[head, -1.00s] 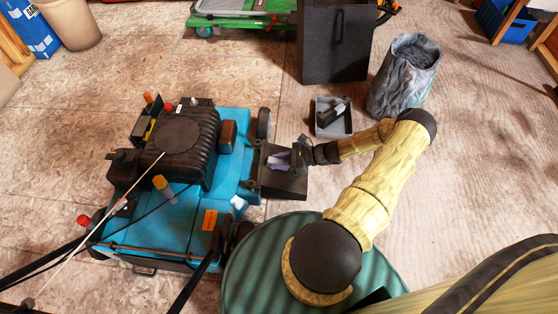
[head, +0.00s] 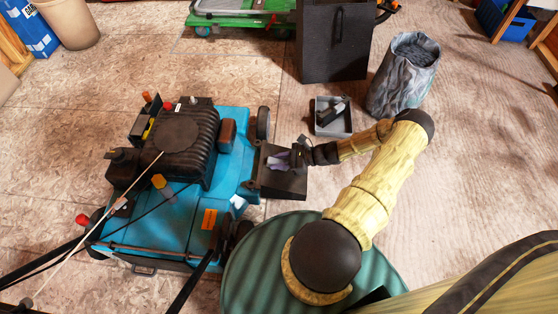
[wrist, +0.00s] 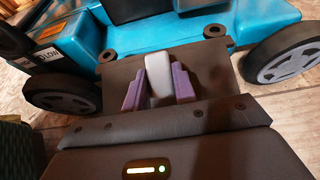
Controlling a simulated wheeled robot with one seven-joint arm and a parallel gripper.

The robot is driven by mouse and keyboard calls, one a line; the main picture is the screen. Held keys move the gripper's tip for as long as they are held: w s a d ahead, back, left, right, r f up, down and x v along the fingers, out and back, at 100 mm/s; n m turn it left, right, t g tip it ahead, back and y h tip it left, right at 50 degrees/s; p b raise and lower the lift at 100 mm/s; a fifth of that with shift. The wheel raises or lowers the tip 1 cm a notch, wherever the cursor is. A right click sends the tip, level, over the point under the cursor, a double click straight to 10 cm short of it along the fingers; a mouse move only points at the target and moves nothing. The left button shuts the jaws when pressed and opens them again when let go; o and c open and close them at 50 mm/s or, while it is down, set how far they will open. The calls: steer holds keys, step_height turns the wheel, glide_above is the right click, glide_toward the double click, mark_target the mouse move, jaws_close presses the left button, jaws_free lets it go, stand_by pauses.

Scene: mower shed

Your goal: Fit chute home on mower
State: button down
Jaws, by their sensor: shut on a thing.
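The teal mower (head: 185,190) with its black engine stands on the floor at the left; its side and wheels fill the top of the wrist view (wrist: 165,33). The dark chute (head: 288,183) is at the mower's right side, its inner edge against or very near the teal deck. In the wrist view the chute (wrist: 215,70) lies below two dark round fittings on the deck. My gripper (head: 284,160) is shut on the chute's pale grip (wrist: 159,80), with a purple finger on each side. Whether the chute is seated cannot be told.
A green drum (head: 265,262) stands close below the chute, under my arm. A grey tray (head: 341,126) with a dark item, a black bin (head: 333,50) and a grey bag (head: 403,75) stand beyond. Floor at the right is open.

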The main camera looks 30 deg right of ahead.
steer(key=shift+f+b, duration=1.2)
steer(key=shift+f, duration=0.85)
steer(key=c, duration=1.1)
jaws_free()
steer(key=shift+o, duration=0.2)
steer(key=p+v, duration=0.6)
steer(key=v, duration=1.1)
steer(key=shift+s, duration=0.25)
steer(key=shift+r, duration=0.15)
